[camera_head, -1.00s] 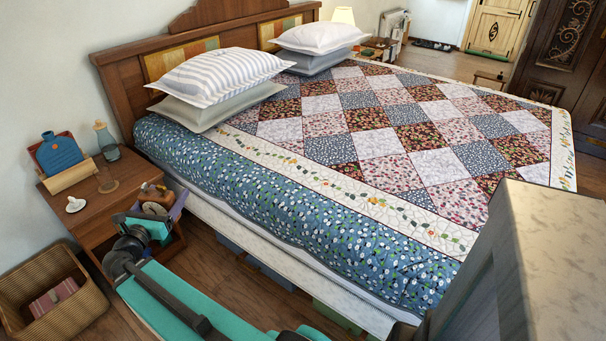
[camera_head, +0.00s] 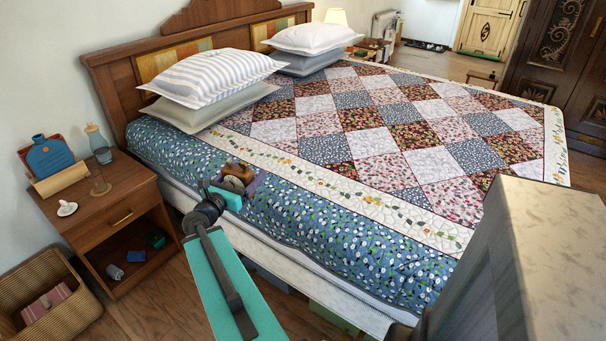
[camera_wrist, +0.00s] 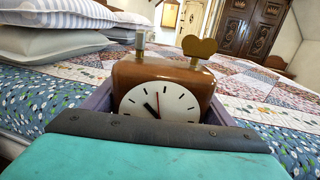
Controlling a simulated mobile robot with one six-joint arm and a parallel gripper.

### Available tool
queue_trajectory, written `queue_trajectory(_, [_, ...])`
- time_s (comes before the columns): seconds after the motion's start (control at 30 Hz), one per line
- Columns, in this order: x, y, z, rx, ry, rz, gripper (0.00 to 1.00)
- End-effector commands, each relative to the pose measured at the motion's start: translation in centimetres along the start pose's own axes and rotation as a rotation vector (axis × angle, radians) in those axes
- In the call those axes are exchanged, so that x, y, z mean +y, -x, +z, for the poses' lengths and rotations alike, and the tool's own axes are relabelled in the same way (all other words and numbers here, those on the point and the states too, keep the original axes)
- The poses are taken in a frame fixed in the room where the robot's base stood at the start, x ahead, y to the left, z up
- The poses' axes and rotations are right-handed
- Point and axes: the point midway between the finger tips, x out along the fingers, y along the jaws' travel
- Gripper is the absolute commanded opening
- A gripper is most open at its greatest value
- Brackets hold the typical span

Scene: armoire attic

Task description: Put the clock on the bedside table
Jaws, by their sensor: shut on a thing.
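The clock (camera_head: 236,173) is a brown box with a white round face, and it also shows large in the wrist view (camera_wrist: 163,72) with dark hands and a heart-shaped piece on top. My gripper (camera_head: 244,184) is shut on the clock, with purple finger parts on both sides of it. It holds the clock upright by the bed's near left edge; I cannot tell whether it touches the quilt. The wooden bedside table (camera_head: 121,197) stands to the left, apart from the gripper. Its lower shelf is open.
A wicker basket (camera_head: 62,316) stands on the floor. The bed (camera_head: 330,225) fills the middle.

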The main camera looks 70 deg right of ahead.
Motion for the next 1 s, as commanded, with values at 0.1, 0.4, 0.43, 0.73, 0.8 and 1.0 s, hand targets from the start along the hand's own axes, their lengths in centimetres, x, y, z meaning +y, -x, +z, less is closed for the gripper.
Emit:
queue_trajectory(0.1, [-2.7,-2.3,-0.1,-0.002,0.001,-0.042,0.37])
queue_trajectory(0.4, [-9.5,-7.1,-0.6,0.0,0.003,-0.133,0.37])
queue_trajectory(0.43, [-10.1,-7.5,-0.7,0.0,0.004,-0.141,0.37])
queue_trajectory(0.73, [-14.0,-9.7,-0.9,0.002,0.005,-0.19,0.37])
queue_trajectory(0.8, [-14.3,-9.9,-0.9,0.002,0.005,-0.192,0.37])
queue_trajectory(1.0, [-14.3,-9.9,-0.9,0.002,0.005,-0.193,0.37])
